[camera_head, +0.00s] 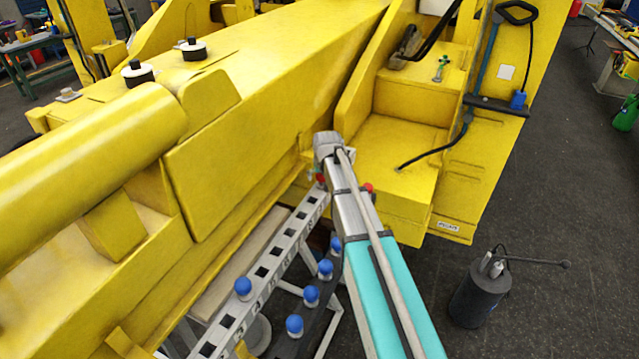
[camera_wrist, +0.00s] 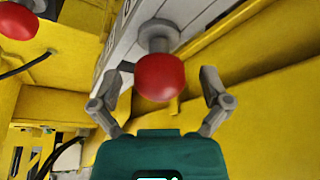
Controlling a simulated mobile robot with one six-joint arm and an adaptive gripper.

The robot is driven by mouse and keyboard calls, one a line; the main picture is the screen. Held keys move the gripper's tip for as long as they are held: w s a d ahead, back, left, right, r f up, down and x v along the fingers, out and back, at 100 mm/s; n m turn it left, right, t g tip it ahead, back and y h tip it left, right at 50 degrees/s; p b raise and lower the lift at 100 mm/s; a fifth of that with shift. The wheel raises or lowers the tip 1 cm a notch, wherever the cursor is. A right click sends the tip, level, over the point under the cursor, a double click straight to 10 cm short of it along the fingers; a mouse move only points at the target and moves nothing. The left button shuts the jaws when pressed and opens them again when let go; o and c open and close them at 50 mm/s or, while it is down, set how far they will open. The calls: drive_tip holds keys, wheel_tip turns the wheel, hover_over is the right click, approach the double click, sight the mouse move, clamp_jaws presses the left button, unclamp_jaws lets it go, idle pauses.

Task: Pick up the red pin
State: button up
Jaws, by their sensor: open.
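A red round-headed pin (camera_wrist: 160,78) stands out from the pale rail in the wrist view, its grey shank and collar behind the head. My gripper (camera_wrist: 166,73) is open, with one finger on each side of the red head. I see a gap on both sides, and the jaws are empty. A red pin (camera_head: 321,179) also shows in the head view just below my wrist, partly covered. A second red pin (camera_wrist: 17,20) is at the top left of the wrist view. A red head (camera_head: 368,188) also shows right of my arm in the head view.
The pale slotted rail (camera_head: 262,272) runs beside the large yellow boom (camera_head: 250,90). Several blue-headed pins (camera_head: 311,295) sit on and beside the rail. A yellow stepped block (camera_head: 400,150) stands close to my wrist. A dark cylinder (camera_head: 480,298) stands on the floor at right.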

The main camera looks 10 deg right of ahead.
clamp_jaws()
idle(0.4)
drive_tip(key=shift+r, duration=0.1)
wheel_tip(320, 180, up, 10)
drive_tip(key=p, duration=1)
idle(0.9)
